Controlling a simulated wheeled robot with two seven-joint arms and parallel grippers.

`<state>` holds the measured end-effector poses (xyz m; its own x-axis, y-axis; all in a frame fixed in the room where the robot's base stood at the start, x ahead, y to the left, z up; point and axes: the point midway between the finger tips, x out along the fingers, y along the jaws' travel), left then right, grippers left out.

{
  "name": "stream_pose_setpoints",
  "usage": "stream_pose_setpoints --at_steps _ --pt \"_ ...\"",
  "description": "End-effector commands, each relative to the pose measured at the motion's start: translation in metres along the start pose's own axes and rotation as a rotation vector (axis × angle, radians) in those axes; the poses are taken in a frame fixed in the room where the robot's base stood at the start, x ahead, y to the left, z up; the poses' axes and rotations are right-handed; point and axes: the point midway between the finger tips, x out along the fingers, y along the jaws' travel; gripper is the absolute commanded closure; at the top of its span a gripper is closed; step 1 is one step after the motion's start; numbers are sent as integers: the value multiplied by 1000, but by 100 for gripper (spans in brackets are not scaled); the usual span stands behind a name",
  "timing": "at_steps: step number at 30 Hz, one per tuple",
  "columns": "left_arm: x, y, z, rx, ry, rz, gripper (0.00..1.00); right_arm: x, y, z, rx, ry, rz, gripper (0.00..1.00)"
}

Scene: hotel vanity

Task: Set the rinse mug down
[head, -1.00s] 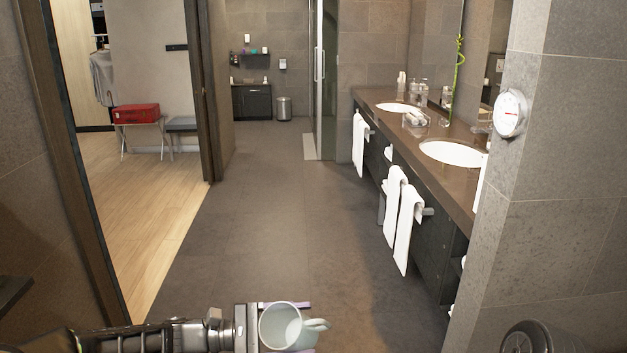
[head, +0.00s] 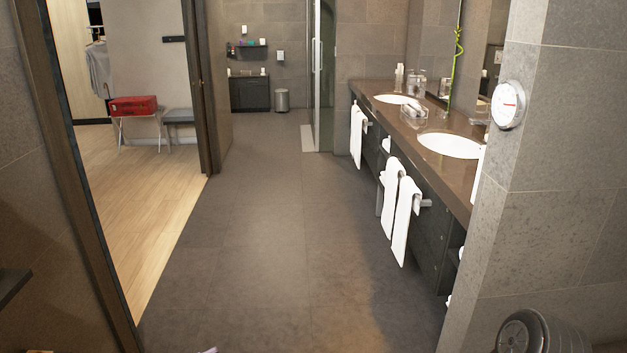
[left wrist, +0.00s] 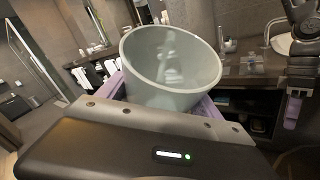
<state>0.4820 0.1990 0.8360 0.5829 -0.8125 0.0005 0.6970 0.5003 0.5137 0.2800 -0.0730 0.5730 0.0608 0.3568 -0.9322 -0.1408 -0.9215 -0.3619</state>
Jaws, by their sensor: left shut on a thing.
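The pale grey-green rinse mug (left wrist: 172,70) fills the middle of the left wrist view, its open rim facing the camera. My left gripper (left wrist: 158,95) is shut on it, with a purple finger on either side. The mug's handle is not visible there. In the head view the mug is out of frame, and only a small purple tip shows at the bottom edge. My right gripper (left wrist: 292,110) hangs at the right of the left wrist view, a purple finger showing; its opening cannot be made out.
The brown vanity counter (head: 440,165) runs along the right with two white basins, glasses and a green plant stem. White towels (head: 402,220) hang from its front. A tiled wall (head: 560,200) juts out at near right. The floor (head: 275,240) ahead is clear.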

Motion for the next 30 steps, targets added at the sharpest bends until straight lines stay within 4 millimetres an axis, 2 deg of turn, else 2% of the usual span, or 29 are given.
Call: stream_pose_setpoints --at_steps 23,30 --pt "1 2 0 1 2 4 92 0 0 0 0 0 0 65" --pt "6 13 5 -3 69 117 92 0 0 0 0 0 0 65"
